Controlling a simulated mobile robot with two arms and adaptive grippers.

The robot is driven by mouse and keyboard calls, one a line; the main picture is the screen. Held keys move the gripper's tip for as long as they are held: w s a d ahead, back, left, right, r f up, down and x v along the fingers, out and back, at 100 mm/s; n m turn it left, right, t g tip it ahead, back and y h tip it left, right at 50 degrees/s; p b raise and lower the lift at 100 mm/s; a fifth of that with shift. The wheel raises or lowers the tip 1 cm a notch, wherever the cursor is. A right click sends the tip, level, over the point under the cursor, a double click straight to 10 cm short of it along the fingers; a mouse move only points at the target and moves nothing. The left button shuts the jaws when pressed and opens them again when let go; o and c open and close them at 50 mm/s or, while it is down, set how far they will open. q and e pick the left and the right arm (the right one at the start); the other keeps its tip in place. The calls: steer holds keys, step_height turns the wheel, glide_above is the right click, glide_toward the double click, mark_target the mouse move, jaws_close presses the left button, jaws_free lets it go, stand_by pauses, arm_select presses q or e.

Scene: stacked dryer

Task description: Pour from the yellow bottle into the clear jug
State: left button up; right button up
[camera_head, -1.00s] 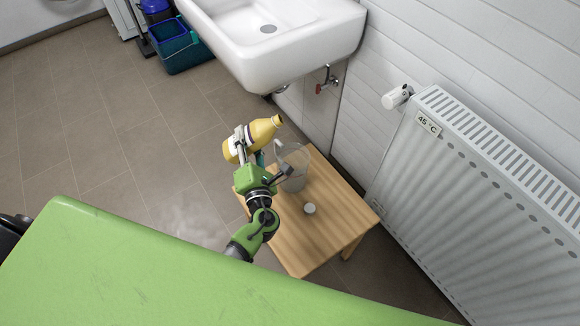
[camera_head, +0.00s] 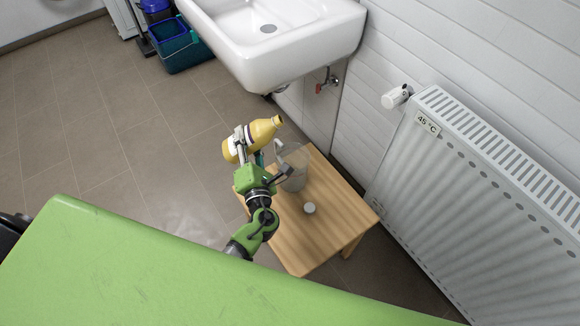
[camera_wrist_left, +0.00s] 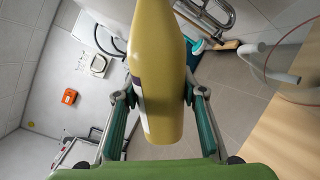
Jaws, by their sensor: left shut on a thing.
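The yellow bottle (camera_head: 258,136) is held tilted, with its open neck up and to the right, beside and above the clear jug. My left gripper (camera_head: 243,146) is shut on the bottle's body. In the left wrist view the bottle (camera_wrist_left: 160,75) stands between the two fingers of my left gripper (camera_wrist_left: 162,115). The clear jug (camera_head: 294,170) stands upright on a small wooden table (camera_head: 340,207), partly hidden behind my left gripper and arm. No stream from the bottle shows. My right gripper is not in view.
A white sink (camera_head: 290,60) hangs behind the table. A white radiator (camera_head: 480,190) stands to the right. A teal bucket (camera_head: 180,48) stands on the floor at the back left. The floor left of the table is clear.

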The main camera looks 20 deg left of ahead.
arm_select(q)
steer(key=shift+s+a+f+m+p, duration=0.1)
steer(key=shift+a+f+m+p, duration=0.15)
steer(key=shift+m+p, duration=0.3)
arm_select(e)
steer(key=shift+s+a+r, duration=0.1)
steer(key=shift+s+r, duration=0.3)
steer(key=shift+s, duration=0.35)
arm_select(q)
steer(key=shift+s+a+f+m+p, duration=0.15)
steer(key=shift+f+m+p, duration=0.2)
steer(key=shift+m, duration=0.4)
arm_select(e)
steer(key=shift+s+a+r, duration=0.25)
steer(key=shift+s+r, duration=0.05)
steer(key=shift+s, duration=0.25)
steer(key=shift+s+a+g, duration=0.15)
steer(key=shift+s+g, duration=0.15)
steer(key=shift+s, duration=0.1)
arm_select(q)
steer(key=shift+f+m, duration=0.15)
steer(key=shift+m, duration=0.15)
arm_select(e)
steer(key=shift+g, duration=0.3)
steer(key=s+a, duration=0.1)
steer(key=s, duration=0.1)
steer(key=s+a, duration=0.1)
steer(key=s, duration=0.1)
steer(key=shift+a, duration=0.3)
